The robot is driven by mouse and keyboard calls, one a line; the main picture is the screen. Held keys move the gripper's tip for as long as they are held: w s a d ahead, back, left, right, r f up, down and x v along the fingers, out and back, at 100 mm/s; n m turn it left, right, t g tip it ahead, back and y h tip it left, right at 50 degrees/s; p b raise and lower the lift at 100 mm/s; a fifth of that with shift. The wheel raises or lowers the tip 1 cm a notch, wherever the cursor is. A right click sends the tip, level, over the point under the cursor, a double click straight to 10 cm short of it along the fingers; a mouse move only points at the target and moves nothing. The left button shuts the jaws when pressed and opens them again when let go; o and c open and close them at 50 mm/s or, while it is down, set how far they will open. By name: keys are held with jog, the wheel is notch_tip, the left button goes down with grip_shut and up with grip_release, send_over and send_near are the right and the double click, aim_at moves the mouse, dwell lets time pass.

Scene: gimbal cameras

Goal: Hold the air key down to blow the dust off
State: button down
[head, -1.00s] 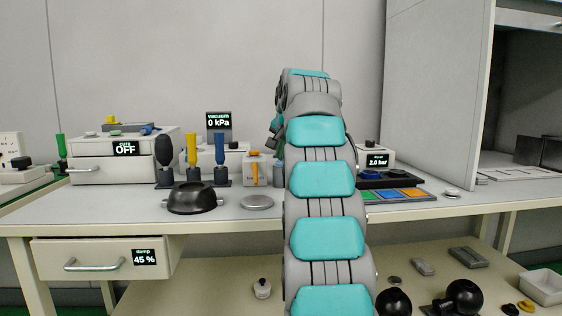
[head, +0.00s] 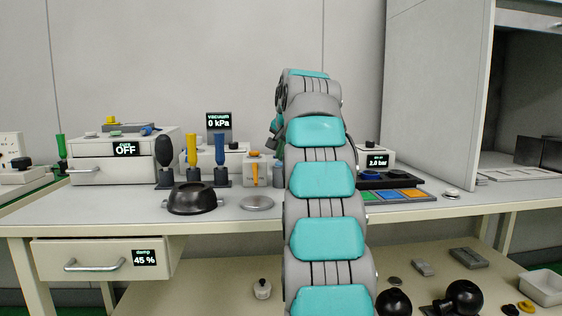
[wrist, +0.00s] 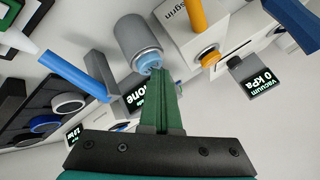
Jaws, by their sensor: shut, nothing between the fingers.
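A unit with a "2.0 bar" display (head: 377,161) stands right of my arm, with a black key panel (head: 398,181) at its front. A blue key (head: 370,174) shows on the panel; I cannot read whether it is the air key. In the head view my arm hides the gripper. No dust is distinguishable.
Coloured tiles (head: 390,195) lie in front of the panel. A tall cabinet (head: 435,90) bounds the right. The front bench strip is mostly clear.

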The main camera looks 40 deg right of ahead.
aim_at(281, 163)
jog(key=shift+r+p, duration=0.9)
notch_tip(281, 163, up, 5)
jog(key=p, duration=0.5)
jog(key=shift+r, duration=0.1)
